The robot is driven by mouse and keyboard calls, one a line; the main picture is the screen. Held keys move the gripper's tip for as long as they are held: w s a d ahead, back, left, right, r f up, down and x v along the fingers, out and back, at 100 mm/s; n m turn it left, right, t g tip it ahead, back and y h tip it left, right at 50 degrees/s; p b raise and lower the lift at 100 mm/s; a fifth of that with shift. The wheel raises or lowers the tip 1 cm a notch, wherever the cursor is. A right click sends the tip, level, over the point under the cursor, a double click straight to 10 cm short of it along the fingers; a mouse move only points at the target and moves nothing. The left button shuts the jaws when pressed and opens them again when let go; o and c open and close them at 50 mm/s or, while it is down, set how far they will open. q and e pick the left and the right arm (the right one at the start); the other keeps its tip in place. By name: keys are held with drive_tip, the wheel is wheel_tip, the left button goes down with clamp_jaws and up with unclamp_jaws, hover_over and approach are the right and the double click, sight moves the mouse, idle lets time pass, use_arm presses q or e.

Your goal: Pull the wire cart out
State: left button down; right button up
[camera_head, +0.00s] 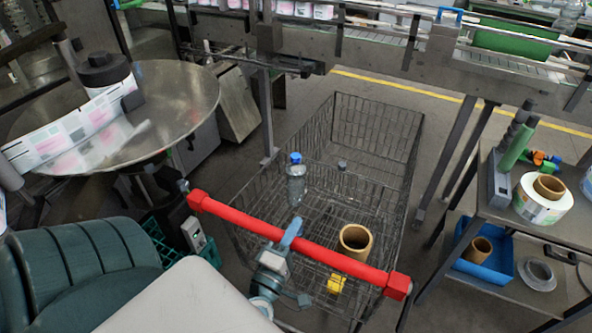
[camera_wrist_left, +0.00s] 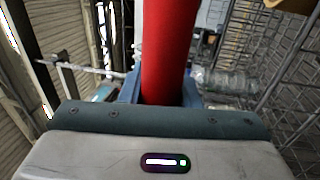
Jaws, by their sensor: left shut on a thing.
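The wire cart (camera_head: 325,200) is a dark mesh basket with a thick red handle bar (camera_head: 330,254) across its near end. It stands on the grey floor, its far end near the conveyor frame. My left gripper (camera_head: 286,238) is shut around the red bar, left of its middle; its blue fingers show on both sides of the bar. In the left wrist view, the red bar (camera_wrist_left: 168,45) runs between the fingers, with cart mesh at the right. In the cart are a clear bottle with a blue cap (camera_head: 297,182), a brown cardboard core (camera_head: 354,242) and a small yellow item (camera_head: 336,283).
A side table (camera_head: 560,230) with a label roll (camera_head: 541,200) stands at the right. The conveyor (camera_head: 390,50) crosses the back, its legs close to the cart's right side.

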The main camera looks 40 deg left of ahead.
use_arm(q)
drive_tip(key=shift+s+f, duration=0.1)
drive_tip(key=shift+s, duration=0.3)
drive_tip(key=c, duration=1.1)
unclamp_jaws()
drive_tip(key=shift+s+d+f+b, duration=0.1)
drive_tip(key=shift+s+b, duration=0.15)
drive_tip(key=shift+b, duration=0.1)
drive_tip(key=b+v, duration=0.7)
drive_tip(key=v, duration=0.3)
drive_tip(key=shift+b, duration=0.4)
drive_tip(key=shift+s, duration=0.1)
